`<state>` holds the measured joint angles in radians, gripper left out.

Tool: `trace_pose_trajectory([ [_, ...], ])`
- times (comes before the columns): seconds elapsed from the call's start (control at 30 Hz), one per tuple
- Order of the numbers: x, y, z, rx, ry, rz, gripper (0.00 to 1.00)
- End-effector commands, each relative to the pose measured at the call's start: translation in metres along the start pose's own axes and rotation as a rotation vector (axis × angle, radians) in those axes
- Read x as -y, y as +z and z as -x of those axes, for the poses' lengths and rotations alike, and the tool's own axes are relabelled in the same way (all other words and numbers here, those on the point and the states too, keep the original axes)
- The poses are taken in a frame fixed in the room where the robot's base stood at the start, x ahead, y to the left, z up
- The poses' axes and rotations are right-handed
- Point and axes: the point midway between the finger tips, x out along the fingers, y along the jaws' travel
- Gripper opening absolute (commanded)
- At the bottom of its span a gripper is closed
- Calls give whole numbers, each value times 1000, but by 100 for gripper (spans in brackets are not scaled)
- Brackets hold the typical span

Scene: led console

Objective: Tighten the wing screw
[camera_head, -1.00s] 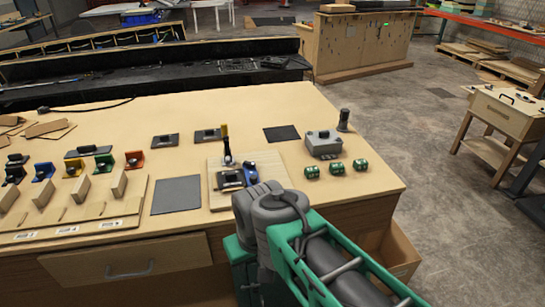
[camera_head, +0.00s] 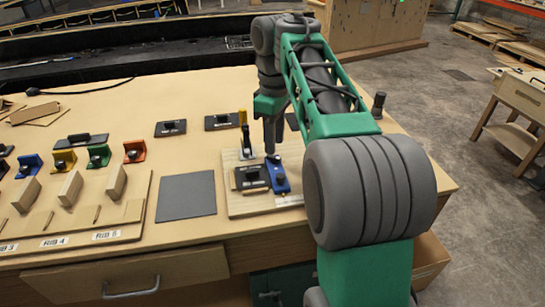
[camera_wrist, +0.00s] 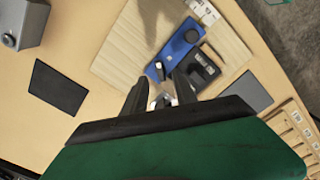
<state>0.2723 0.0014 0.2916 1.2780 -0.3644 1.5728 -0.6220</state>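The blue fixture (camera_head: 280,178) sits on a light wooden board (camera_head: 262,205) beside a black block (camera_head: 248,178). My gripper (camera_head: 271,148) points down over the far end of the blue fixture. In the wrist view, my gripper's two dark fingers (camera_wrist: 161,94) are apart, with a small silvery part (camera_wrist: 163,101) showing in the gap. I cannot tell whether that part is the wing screw, or whether the fingers touch it. The blue fixture (camera_wrist: 173,50) also shows there, with a round dark knob on it. A yellow-handled clamp (camera_head: 244,134) stands just left of my gripper.
A grey mat (camera_head: 187,194) lies left of the board. Coloured brackets, including an orange one (camera_head: 135,151), and wooden blocks stand further left. A grey box (camera_wrist: 22,22) and a dark pad (camera_wrist: 57,87) show in the wrist view. My arm hides much of the table's right side.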

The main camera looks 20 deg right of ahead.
Motion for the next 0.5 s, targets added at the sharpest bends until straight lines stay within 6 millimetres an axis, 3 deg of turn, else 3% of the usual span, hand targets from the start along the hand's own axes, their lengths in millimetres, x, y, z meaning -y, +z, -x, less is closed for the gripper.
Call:
trace_pose_trajectory([
  [0.03,0,0,-21,0,0,0,34],
  [0.17,0,-1,-36,-1,1,1,34],
  [0.5,1,-1,-39,-2,1,0,34],
])
